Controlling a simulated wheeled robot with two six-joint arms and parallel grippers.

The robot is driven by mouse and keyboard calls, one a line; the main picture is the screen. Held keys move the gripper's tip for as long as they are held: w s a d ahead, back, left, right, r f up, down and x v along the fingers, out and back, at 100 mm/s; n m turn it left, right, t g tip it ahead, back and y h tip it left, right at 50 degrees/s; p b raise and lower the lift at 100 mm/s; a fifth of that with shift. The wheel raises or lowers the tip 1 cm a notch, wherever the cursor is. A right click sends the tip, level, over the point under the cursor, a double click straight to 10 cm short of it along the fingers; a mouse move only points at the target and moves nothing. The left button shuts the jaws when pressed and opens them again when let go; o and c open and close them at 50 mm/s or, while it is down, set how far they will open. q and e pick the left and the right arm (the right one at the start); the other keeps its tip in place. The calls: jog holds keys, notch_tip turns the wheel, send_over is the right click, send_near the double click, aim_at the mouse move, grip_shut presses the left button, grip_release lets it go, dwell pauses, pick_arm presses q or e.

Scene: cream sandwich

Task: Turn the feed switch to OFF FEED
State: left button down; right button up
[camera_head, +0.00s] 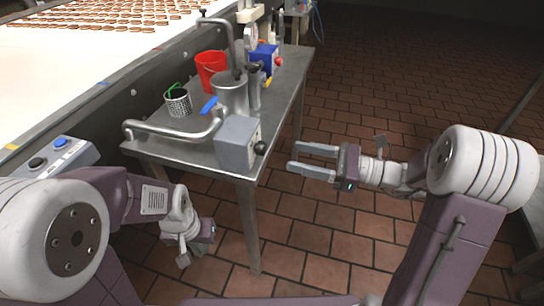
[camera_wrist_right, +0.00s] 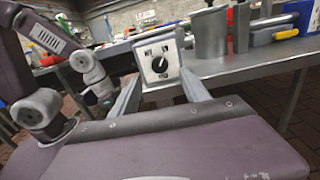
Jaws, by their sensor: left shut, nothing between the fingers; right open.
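The feed switch is a grey box (camera_head: 236,143) with a black knob (camera_head: 260,148) on its face, at the near end of the steel table. In the right wrist view the switch's white plate (camera_wrist_right: 151,57) and black knob (camera_wrist_right: 160,65) face me; the lettering is too small to read. My right gripper (camera_head: 294,157) is open and empty, to the right of the knob and apart from it. Its two fingers (camera_wrist_right: 160,82) point toward the box. My left gripper (camera_head: 196,246) is shut and empty, low in front of the table; its fingers are partly hidden.
The steel table (camera_head: 286,88) holds a red bucket (camera_head: 210,72), a perforated cup (camera_head: 178,102), a steel pot (camera_head: 231,95) and a blue box (camera_head: 264,55). A conveyor (camera_head: 70,60) with sandwiches and a button box (camera_head: 55,157) are left. Tiled floor is clear at right.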

aim_at(265, 150)
jog(key=b+x, duration=0.1)
jog(key=x, duration=0.5)
jog(key=shift+a+f+b, duration=0.15)
jog(key=shift+a+b, duration=0.2)
jog(key=shift+a, duration=0.05)
jog(key=shift+w+a, duration=0.2)
jog(key=shift+a, duration=0.2)
grip_shut()
